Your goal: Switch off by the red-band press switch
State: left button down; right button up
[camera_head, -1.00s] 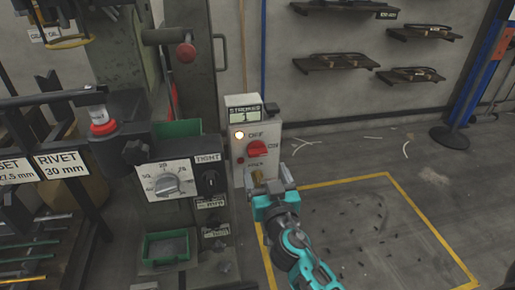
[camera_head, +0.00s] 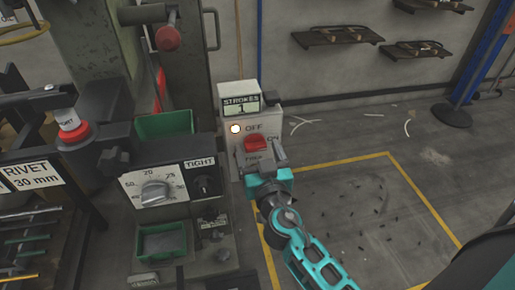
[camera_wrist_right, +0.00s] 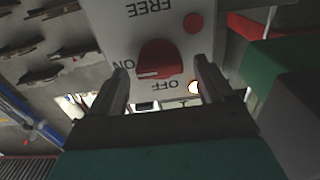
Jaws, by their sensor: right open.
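The press switch box (camera_head: 235,165) is pale grey and carries a red knob (camera_head: 256,144) with OFF, ON and FREE printed around it. In the right wrist view, which is upside down, the knob (camera_wrist_right: 158,58) has a white mark that points toward the ON side. My right gripper (camera_head: 264,160) is open just in front of the box. Its fingers stand on either side of the knob in the wrist view, with gaps; I cannot tell how deep they reach. My left gripper is not in view.
A lit white lamp (camera_head: 236,129) and a STROKES display (camera_head: 242,105) sit on the box. A dial panel (camera_head: 155,188) and green trays (camera_head: 163,243) stand to the left. A yellow-lined floor area (camera_head: 350,205) lies open to the right.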

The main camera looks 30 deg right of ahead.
jog(key=c, duration=1)
jog(key=shift+c, duration=0.2)
